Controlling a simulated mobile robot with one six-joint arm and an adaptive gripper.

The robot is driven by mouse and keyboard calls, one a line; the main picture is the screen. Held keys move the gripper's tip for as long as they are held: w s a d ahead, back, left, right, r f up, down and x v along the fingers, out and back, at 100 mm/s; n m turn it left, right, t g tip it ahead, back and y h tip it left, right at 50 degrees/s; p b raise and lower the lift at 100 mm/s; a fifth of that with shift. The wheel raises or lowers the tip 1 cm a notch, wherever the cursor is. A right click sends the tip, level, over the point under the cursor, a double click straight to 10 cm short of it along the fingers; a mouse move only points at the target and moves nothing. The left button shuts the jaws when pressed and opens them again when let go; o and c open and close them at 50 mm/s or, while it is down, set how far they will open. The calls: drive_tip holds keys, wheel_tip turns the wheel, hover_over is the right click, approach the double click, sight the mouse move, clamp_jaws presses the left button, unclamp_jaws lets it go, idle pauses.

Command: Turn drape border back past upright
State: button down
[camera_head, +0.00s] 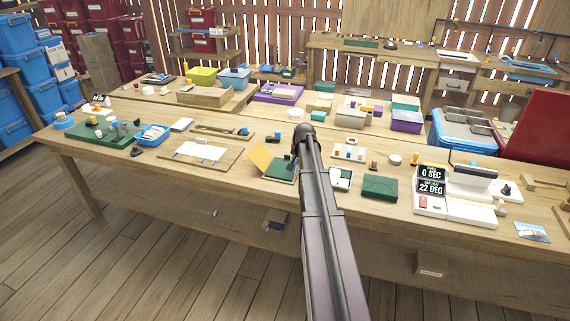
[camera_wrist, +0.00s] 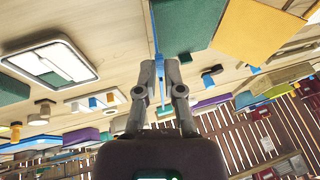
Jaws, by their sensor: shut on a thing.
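A small folding piece lies on the workbench, with a green panel (camera_head: 281,169) and a yellow panel (camera_head: 261,158) that stands tilted at its left. In the wrist view the green panel (camera_wrist: 185,20) and yellow panel (camera_wrist: 258,32) sit side by side at the top. A thin blue strip, seemingly the drape border (camera_wrist: 156,42), runs along the green panel's edge down between my fingers. My gripper (camera_wrist: 161,68) is shut on this strip. In the head view my arm hides part of the piece and the fingertips are hard to make out.
A framed white-and-green tray (camera_wrist: 50,62) lies close by in the wrist view. In the head view a dark green block (camera_head: 380,187) and a device with number displays (camera_head: 455,190) stand to the right. A board with white paper (camera_head: 201,153) lies left. Bins and boxes crowd the back.

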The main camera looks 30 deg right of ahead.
idle(0.4)
drive_tip(key=shift+w+a+r+g+h+p, duration=0.1)
drive_tip(key=shift+w+a+g+h+p, duration=0.2)
drive_tip(key=shift+w+a+g+h, duration=0.5)
drive_tip(key=shift+w+a, duration=0.1)
drive_tip(key=shift+w, duration=0.1)
drive_tip(key=shift+w+a+f+n+g+h, duration=0.2)
drive_tip(key=shift+w+a+n+g+h, duration=0.2)
drive_tip(key=shift+w+a+g+h, duration=0.4)
drive_tip(key=shift+w, duration=0.1)
drive_tip(key=shift+b, duration=0.3)
